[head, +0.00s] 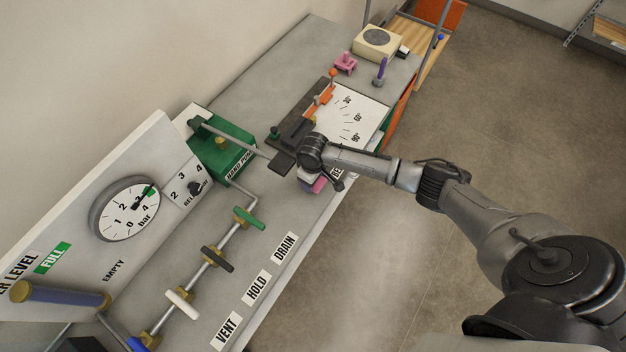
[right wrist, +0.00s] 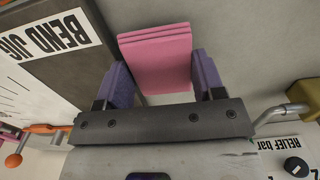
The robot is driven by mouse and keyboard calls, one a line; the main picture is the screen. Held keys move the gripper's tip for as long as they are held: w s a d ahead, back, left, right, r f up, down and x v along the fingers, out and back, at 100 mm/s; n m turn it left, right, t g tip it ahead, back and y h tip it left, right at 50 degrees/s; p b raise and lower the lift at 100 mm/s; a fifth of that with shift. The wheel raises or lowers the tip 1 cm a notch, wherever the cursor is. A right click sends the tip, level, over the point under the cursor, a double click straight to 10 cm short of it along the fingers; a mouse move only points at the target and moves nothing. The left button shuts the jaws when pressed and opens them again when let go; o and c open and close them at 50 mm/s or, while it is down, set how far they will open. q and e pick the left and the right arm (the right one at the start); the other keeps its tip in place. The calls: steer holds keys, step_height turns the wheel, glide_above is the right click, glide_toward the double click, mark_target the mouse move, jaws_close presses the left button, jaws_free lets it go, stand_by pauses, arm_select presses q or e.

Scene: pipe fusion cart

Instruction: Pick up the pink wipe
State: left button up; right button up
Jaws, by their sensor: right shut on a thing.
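The pink wipe (right wrist: 155,58) is a folded, layered pink cloth between the two purple fingers of my right gripper (right wrist: 163,78) in the right wrist view. The fingers are shut on it from both sides. In the head view my right gripper (head: 312,182) is low over the front part of the grey bench, beside the bend jig, and mostly hidden under my wrist. A bit of the wipe (head: 319,186) shows there. Whether the wipe touches the bench is unclear. My left gripper is not in view.
The bend jig (head: 357,115) with its white angle plate lies just behind my right gripper. A green test pump (head: 225,150) stands to the left. A gauge panel (head: 130,208) rises at left.

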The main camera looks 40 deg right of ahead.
step_height(320, 180, up, 2)
steer(key=s+d+r, duration=0.4)
steer(key=s+r, duration=0.3)
steer(key=s, duration=0.4)
steer(key=shift+p, duration=0.45)
